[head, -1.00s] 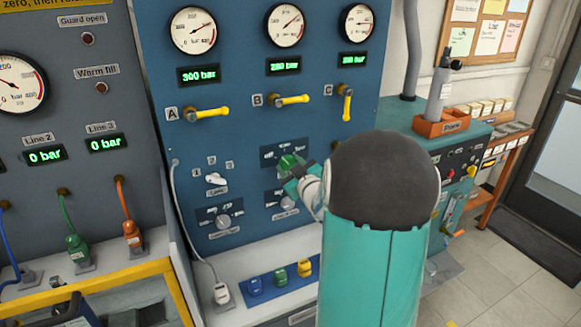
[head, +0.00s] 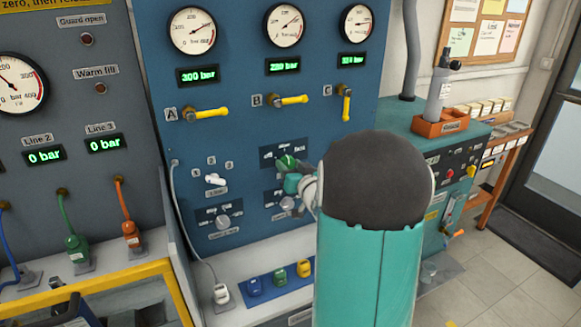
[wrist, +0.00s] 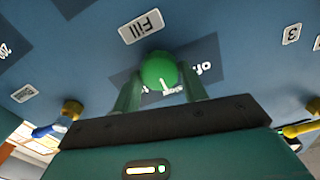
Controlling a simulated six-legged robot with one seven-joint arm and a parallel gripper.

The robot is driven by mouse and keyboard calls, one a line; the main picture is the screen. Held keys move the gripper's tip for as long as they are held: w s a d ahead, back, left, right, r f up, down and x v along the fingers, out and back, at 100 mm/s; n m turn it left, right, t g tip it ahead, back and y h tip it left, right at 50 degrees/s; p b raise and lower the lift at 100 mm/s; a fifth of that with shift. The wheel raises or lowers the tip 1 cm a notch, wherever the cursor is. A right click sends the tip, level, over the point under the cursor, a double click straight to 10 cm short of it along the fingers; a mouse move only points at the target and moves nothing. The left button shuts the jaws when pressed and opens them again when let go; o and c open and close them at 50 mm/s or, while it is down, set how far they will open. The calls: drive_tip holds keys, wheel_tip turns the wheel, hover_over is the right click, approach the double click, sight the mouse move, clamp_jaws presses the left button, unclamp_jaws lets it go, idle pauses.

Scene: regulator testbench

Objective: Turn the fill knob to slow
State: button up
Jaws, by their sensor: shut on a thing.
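The green fill knob (head: 287,162) is on the blue panel below the middle gauge. In the wrist view the round knob (wrist: 159,71) shows between my gripper's two teal fingers, below a "Fill" label (wrist: 142,26). My gripper (head: 291,183) is shut on the knob, with a finger on each side. A pale mark shows at the knob's lower edge in the wrist view, with "off" lettering to its right.
A grey knob (head: 287,203) sits just below, partly hidden by my gripper. A white knob (head: 215,180) and another grey knob (head: 223,222) are to the left. Yellow lever handles (head: 290,100) are above. Blue, green and yellow plugs (head: 279,273) stand on the ledge below.

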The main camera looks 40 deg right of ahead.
idle(0.3)
drive_tip(key=o, duration=1)
drive_tip(key=shift+r, duration=0.1)
drive_tip(key=shift+s, duration=0.15)
drive_tip(key=v, duration=1.3)
drive_tip(key=shift+s+a, duration=0.15)
drive_tip(key=shift+s, duration=0.05)
